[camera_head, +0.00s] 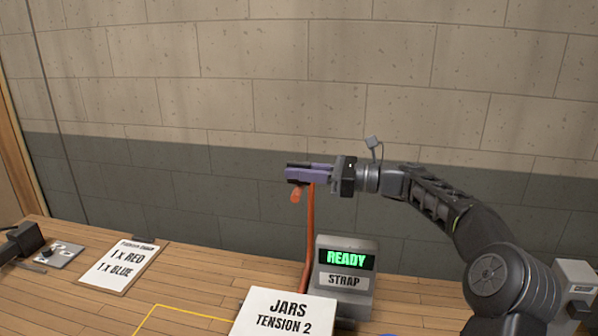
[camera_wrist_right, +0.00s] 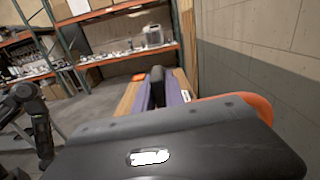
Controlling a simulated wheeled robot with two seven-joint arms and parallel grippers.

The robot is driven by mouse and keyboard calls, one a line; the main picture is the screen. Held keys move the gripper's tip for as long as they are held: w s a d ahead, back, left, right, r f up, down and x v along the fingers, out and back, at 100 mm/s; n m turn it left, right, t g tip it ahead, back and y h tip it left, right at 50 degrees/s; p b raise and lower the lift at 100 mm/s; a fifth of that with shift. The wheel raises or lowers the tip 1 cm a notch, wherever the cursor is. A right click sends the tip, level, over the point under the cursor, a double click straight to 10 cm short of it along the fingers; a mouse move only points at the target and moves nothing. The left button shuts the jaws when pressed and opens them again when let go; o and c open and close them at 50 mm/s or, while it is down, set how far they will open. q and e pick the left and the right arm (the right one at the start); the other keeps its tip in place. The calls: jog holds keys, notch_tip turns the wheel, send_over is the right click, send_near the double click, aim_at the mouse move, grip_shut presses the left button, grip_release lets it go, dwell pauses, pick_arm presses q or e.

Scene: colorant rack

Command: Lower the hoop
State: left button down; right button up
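An orange strap (camera_head: 309,235) rises from behind the grey strap box and runs up to my right gripper (camera_head: 300,174). A short orange end hangs just under the gripper's tips. The right gripper's purple fingers point left, high above the table, and appear closed on the strap. In the right wrist view the orange strap (camera_wrist_right: 245,101) curves beside the purple fingers (camera_wrist_right: 160,92); the grip itself is partly hidden. A dark part at the left edge, which looks like my left gripper (camera_head: 22,240), is cut off, and its fingers cannot be made out.
The grey box (camera_head: 344,307) reads READY and STRAP. A white card (camera_head: 285,315) reads JARS TENSION 2. A clipboard (camera_head: 118,268) reads 1 x RED, 1 x BLUE. A block wall (camera_head: 240,180) stands behind the table.

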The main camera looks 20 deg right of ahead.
grip_shut()
dwell(0.8)
jog(key=shift+f, duration=0.1)
